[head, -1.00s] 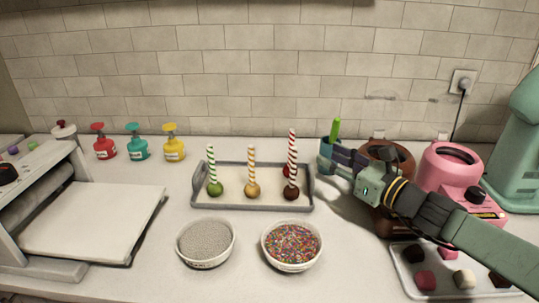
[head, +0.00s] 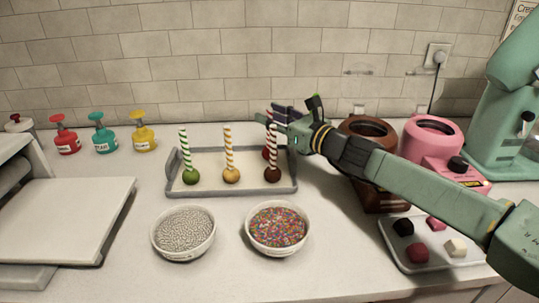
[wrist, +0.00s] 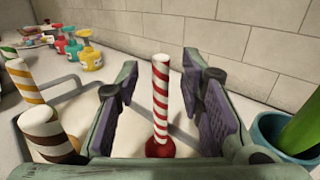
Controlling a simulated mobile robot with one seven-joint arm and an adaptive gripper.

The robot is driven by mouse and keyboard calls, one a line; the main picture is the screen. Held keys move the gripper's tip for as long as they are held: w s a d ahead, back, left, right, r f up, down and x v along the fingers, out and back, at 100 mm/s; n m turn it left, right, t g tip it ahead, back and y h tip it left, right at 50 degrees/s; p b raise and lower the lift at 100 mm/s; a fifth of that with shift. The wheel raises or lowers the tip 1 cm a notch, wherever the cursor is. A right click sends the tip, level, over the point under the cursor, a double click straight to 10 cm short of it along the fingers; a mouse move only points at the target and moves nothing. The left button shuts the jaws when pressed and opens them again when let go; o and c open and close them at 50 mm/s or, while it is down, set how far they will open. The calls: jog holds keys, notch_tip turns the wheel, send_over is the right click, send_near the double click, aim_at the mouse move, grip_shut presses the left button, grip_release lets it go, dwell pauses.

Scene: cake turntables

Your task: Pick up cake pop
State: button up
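Cake pops with striped sticks stand on a grey-rimmed tray (head: 235,192). A green one (head: 191,177), an orange one (head: 231,175) and a dark brown one (head: 272,174) form the front row. A red cake pop (wrist: 160,149) with a red-and-white stick stands upright behind the brown one, which mostly hides it in the head view. My gripper (wrist: 160,105) is open at the tray's right back corner. In the wrist view its two pads stand on either side of the red pop's stick, with visible gaps. The brown-striped stick (wrist: 48,132) is just left of the left finger.
A teal cup (wrist: 285,135) with a green item is close to my right finger. Brown (head: 368,130) and pink (head: 432,140) melting pots stand right of the tray. Bowls of silver beads (head: 184,231) and colored sprinkles (head: 277,228) sit in front. The tiled wall is behind.

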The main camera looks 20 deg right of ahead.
jog(key=shift+w+a, duration=0.2)
jog(key=shift+w, duration=0.3)
grip_shut()
